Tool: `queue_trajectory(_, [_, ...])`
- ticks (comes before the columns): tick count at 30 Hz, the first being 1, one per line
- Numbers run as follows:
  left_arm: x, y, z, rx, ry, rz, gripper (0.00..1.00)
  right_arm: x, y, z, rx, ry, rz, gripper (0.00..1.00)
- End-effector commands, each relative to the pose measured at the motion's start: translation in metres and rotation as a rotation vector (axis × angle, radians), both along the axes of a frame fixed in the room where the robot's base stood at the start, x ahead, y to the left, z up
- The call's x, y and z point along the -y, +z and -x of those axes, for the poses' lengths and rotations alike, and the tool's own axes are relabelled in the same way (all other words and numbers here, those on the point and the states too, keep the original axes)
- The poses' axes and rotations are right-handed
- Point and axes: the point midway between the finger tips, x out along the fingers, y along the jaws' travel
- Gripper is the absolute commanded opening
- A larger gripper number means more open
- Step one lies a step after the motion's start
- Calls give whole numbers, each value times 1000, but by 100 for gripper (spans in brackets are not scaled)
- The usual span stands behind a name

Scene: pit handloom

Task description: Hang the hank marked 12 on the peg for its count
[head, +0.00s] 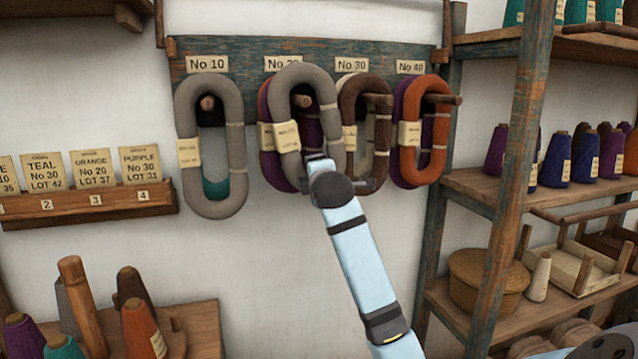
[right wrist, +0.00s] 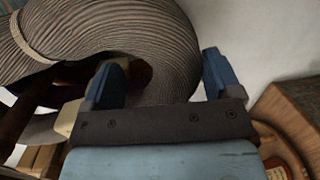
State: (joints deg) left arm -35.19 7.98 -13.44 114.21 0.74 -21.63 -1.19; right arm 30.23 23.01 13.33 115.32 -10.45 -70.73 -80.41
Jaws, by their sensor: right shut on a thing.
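My right gripper (head: 320,170) is shut on a grey hank (head: 304,76), low on its loop, in front of the No 20 (head: 283,63) place on the peg board (head: 262,50). In the right wrist view the grey hank (right wrist: 172,60) passes between the fingers (right wrist: 162,72). A peg end shows inside its loop; I cannot tell whether the hank rests on it. Its label (head: 286,137) is too small to read. Purple and red hanks hang behind it. Another grey hank (head: 184,112) hangs under No 10 (head: 207,64), with teal behind. My left gripper is out of view.
Brown and cream hanks (head: 352,110) hang close right under No 30, orange and purple hanks (head: 440,130) under No 40. A card rack (head: 90,203) is on the left wall. A shelf post (head: 515,150) stands right. Cones stand on a table (head: 205,325) lower left.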

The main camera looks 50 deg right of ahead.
Motion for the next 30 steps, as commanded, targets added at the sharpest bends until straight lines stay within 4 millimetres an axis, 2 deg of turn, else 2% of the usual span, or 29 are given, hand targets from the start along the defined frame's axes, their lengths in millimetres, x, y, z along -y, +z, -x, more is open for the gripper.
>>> queue_trajectory(15, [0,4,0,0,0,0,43,6,-23,-10,-4,-1,-1,52])
queue_trajectory(30, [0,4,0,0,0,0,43,7,-28,-11,-8,-4,-7,52])
